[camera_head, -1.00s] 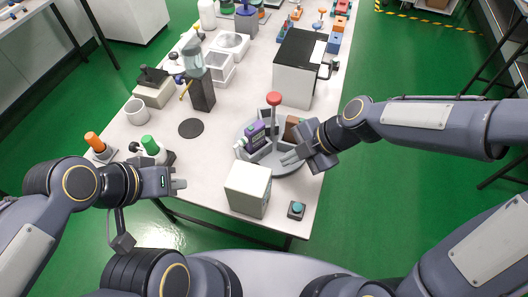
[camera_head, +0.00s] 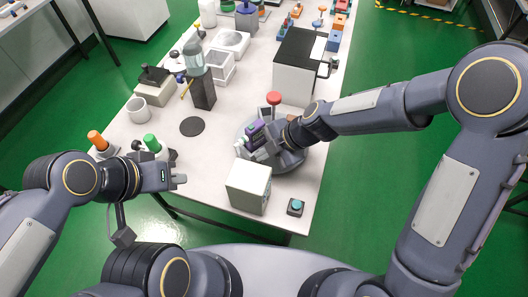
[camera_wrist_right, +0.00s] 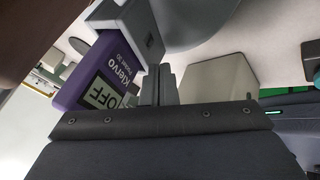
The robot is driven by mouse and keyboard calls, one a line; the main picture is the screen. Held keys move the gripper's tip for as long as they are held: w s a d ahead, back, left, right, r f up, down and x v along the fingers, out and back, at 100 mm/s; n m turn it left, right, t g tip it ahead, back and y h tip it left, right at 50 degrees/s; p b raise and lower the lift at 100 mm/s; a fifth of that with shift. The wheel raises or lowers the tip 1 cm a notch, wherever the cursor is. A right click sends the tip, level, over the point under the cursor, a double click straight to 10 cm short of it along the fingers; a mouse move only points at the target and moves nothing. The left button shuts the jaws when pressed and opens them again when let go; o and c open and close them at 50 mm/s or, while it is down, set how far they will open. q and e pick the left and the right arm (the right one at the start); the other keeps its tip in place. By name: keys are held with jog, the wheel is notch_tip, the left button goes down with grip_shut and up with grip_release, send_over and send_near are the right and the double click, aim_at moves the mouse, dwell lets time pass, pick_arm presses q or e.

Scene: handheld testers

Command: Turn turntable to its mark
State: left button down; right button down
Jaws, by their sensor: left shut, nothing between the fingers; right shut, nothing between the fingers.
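The grey round turntable (camera_head: 291,162) sits near the front right of the table, partly hidden by my right arm. A purple handheld tester (camera_head: 254,132) stands in a grey holder on it; in the right wrist view the tester (camera_wrist_right: 108,72) reads "Klervo" and "OFF". My right gripper (camera_head: 262,153) is shut and empty, low over the turntable beside the tester. In the right wrist view its fingers (camera_wrist_right: 159,86) are close to the tester and holder; contact is unclear. My left gripper (camera_head: 180,181) is shut and empty off the table's front left. I cannot make out a mark.
A white box (camera_head: 248,188) stands just in front of the turntable, with a blue-topped button (camera_head: 295,207) to its right. A red-topped post (camera_head: 273,99) rises behind. A black disc (camera_head: 192,126) lies left on clear tabletop. A black-and-white machine (camera_head: 298,67) stands further back.

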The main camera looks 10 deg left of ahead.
jog(key=shift+w+a+f+m+t+b, duration=0.1)
jog(key=shift+a+f+m+t+b, duration=0.2)
jog(key=shift+b, duration=0.35)
jog(key=shift+a+r+m+t+b, duration=0.1)
jog(key=shift+a+m+b, duration=0.3)
jog(key=shift+b, duration=0.2)
jog(key=shift+w+a+b, duration=0.1)
jog(key=shift+a+b, duration=0.1)
jog(key=shift+b, duration=0.1)
jog(key=shift+w+a+r, duration=0.1)
jog(key=shift+a+r, duration=0.05)
jog(key=shift+a, duration=0.1)
jog(key=shift+r, duration=0.1)
